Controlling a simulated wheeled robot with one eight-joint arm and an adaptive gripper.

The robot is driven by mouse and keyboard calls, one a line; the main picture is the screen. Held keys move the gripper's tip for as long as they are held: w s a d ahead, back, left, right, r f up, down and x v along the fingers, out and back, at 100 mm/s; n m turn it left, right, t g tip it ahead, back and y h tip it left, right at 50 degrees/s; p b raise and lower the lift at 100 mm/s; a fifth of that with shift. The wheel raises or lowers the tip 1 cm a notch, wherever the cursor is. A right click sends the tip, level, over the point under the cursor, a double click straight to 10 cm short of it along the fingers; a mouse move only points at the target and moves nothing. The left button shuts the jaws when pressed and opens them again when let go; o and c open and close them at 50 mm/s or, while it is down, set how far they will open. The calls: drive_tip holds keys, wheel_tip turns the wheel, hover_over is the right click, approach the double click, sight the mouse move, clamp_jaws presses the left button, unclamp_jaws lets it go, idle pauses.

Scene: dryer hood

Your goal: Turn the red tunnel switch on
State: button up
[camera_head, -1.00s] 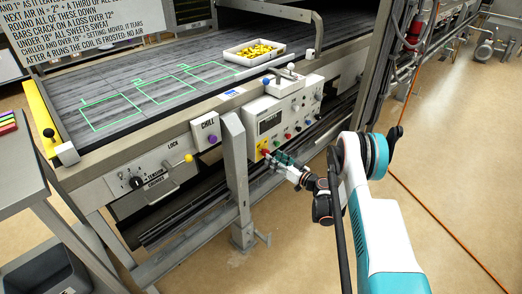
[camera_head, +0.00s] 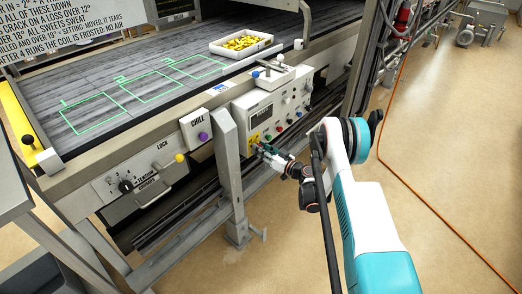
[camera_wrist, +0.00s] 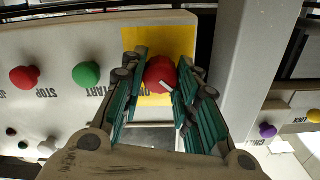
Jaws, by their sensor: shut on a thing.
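The red tunnel switch (camera_wrist: 160,74) is a round red knob with a white pointer mark, on a yellow plate (camera_wrist: 150,42) on the grey control panel. My gripper (camera_wrist: 160,80) has its green-padded fingers on both sides of the knob and is shut on it. The white mark lies slanted in the wrist view. The label by the knob is partly hidden by a finger. In the head view my gripper (camera_head: 259,148) reaches the panel (camera_head: 262,117) from the right, and its fingers mostly cover the knob.
A red STOP button (camera_wrist: 25,78) and a green START button (camera_wrist: 87,75) sit beside the switch. A grey upright post (camera_head: 228,175) stands close left of my gripper. The CHILL box with its purple knob (camera_head: 203,136) is beyond the post. Open floor lies right.

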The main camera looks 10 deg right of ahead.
drive_tip(key=shift+f+m, duration=0.1)
drive_tip(key=shift+m, duration=8.9)
drive_tip(key=o, duration=1.1)
drive_tip(key=shift+d, duration=0.1)
drive_tip(key=shift+c, duration=0.2)
